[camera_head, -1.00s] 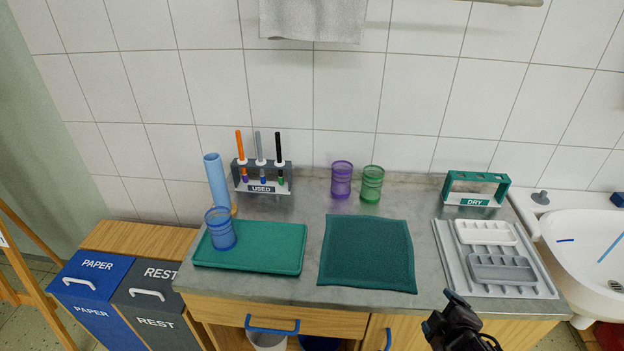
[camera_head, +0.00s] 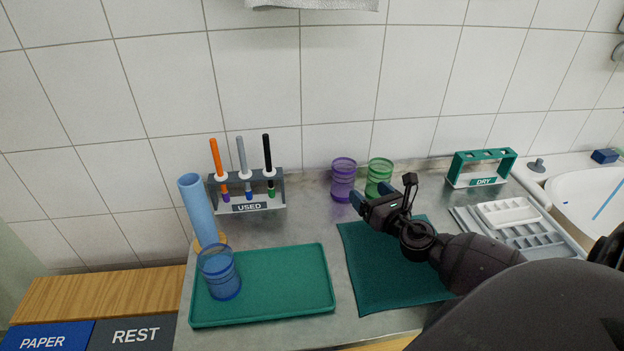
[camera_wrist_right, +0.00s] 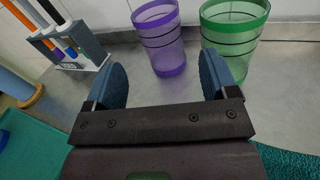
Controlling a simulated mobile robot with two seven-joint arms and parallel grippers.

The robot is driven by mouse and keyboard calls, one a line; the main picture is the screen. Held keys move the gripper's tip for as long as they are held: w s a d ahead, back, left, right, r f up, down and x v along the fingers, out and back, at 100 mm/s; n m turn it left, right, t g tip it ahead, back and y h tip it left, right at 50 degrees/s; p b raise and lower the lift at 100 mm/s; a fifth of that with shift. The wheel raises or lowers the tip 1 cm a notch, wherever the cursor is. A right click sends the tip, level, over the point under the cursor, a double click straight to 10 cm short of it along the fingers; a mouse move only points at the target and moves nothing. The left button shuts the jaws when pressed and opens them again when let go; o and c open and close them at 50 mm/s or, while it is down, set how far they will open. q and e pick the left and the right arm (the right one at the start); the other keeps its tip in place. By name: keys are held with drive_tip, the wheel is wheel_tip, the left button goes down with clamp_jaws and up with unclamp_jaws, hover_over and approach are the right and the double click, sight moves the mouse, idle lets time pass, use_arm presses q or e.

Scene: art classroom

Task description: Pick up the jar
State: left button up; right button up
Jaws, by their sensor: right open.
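Three clear ringed jars stand upright on the counter. The purple jar (camera_head: 343,178) is at the back, and the green jar (camera_head: 379,173) is just right of it. The blue jar (camera_head: 219,271) stands on the green tray (camera_head: 290,290). My right gripper (camera_head: 363,202) is open and empty, in front of the purple and green jars and above the counter. In the right wrist view, the purple jar (camera_wrist_right: 160,40) shows beyond and between the fingertips, and the green jar (camera_wrist_right: 234,30) is beyond the right finger. My left gripper is not in view.
A USED rack (camera_head: 248,190) holds several brushes at the back left, with a blue tube (camera_head: 198,210) beside it. A dark green mat (camera_head: 375,275) lies under my right arm. A DRY rack (camera_head: 481,167), pale trays (camera_head: 510,213) and a sink (camera_head: 590,195) are at right.

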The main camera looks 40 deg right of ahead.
sight(338, 163)
drive_tip(key=shift+w+r+n, duration=0.1)
drive_tip(key=shift+w+n, duration=0.6)
drive_tip(key=shift+w, duration=0.1)
drive_tip(key=shift+w+d, duration=0.25)
drive_tip(key=shift+w, duration=1.4)
drive_tip(key=shift+w+d, duration=0.3)
drive_tip(key=shift+w, duration=1.4)
drive_tip(key=shift+w+d, duration=0.25)
drive_tip(key=shift+w, duration=1.4)
drive_tip(key=shift+c, duration=0.5)
drive_tip(key=c, duration=0.6)
